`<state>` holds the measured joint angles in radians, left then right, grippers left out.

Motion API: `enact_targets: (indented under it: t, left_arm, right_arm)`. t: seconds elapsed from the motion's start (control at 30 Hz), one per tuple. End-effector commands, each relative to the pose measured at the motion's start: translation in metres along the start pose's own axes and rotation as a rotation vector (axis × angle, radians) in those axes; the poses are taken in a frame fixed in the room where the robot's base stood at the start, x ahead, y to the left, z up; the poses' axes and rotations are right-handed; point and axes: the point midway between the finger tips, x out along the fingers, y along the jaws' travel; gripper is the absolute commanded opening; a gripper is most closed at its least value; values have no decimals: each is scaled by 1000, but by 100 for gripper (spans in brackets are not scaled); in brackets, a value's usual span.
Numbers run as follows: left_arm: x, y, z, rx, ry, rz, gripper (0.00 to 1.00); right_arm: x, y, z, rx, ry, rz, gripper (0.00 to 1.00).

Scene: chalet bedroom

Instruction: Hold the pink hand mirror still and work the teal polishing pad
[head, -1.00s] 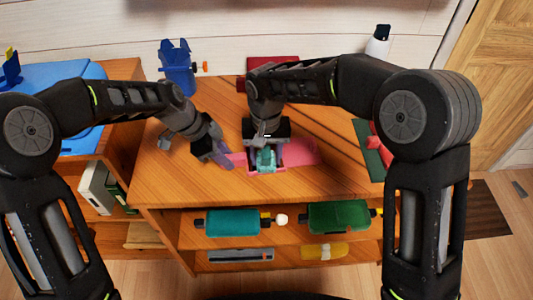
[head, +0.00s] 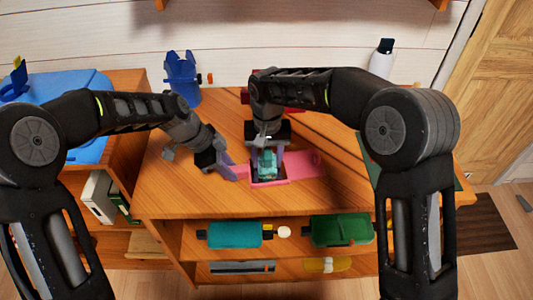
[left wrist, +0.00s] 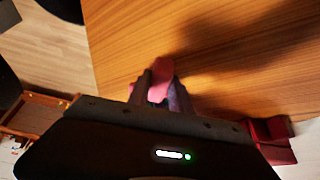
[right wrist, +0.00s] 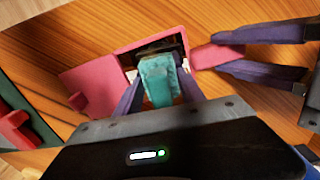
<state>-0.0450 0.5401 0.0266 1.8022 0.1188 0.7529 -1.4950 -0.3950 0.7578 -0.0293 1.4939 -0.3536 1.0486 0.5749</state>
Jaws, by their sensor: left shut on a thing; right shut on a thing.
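The pink hand mirror (head: 299,167) lies on the wooden table top, its dark glass (right wrist: 160,53) partly hidden under the pad. My left gripper (head: 232,169) is shut on the mirror's handle (left wrist: 161,78), coming from the left. The handle and left fingers also show at the right of the right wrist view. My right gripper (head: 267,160) is shut on the teal polishing pad (right wrist: 157,80) and holds it over the glass, fingers pointing down. The pad (head: 267,166) looks to be at the glass; I cannot tell whether it touches.
A blue holder (head: 182,77) stands at the table's back, with a red object (head: 258,100) near it. A green mat (right wrist: 30,115) lies to the right. A white bottle (head: 381,60) is behind. The table front is clear.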

Motion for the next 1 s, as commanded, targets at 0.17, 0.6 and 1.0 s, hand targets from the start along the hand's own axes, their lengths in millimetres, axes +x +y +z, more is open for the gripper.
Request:
enact_targets:
  t: [0.17,0.6,1.0]
  left_arm:
    - [0,0,0,0,0,-1,0]
    - [0,-1,0,0,0,-2,0]
    - [0,0,0,0,0,-1,0]
  right_arm:
    - [0,2,18,-2,-3,2,8]
    - [-11,5,46,1,2,0,8]
    - [-54,5,46,-1,1,0,8]
